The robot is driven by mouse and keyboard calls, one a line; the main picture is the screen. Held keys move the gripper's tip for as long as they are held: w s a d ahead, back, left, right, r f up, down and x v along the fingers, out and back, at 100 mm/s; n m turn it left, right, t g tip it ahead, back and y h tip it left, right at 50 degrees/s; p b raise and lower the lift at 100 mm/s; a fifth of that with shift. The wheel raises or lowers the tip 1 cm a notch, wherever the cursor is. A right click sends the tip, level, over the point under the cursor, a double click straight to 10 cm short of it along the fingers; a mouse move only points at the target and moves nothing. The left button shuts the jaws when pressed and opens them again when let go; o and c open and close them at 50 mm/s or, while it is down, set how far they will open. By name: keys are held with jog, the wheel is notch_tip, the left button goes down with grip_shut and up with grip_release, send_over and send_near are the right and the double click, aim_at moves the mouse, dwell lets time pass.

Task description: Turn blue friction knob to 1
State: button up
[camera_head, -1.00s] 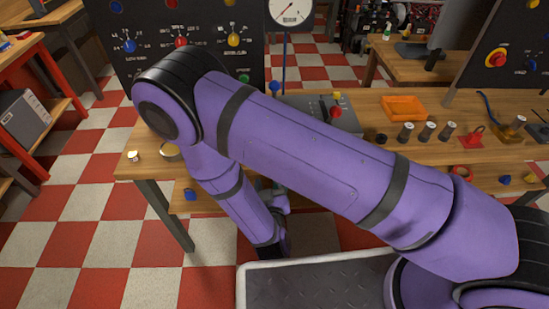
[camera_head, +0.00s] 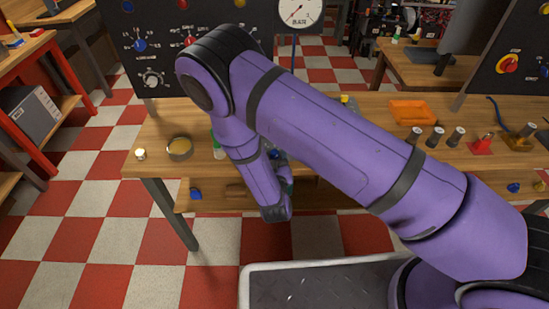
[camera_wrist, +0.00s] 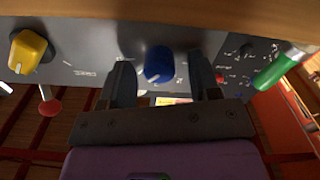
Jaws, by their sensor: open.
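In the wrist view a blue knob (camera_wrist: 158,65) with a pale pointer mark sits on a grey panel (camera_wrist: 85,55) with white markings, too small and tilted to read. My gripper (camera_wrist: 159,73) is open, with one finger on each side of the knob. A gap shows on both sides, so I see no firm grip.
A yellow knob (camera_wrist: 30,50) is left of the blue knob, with a red-tipped lever (camera_wrist: 49,106) below it. A green handle (camera_wrist: 278,70) is at the right. A wooden edge (camera_wrist: 160,17) runs along the top. The head view shows a wooden bench (camera_head: 345,108) with several small parts.

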jog(key=c, duration=0.9)
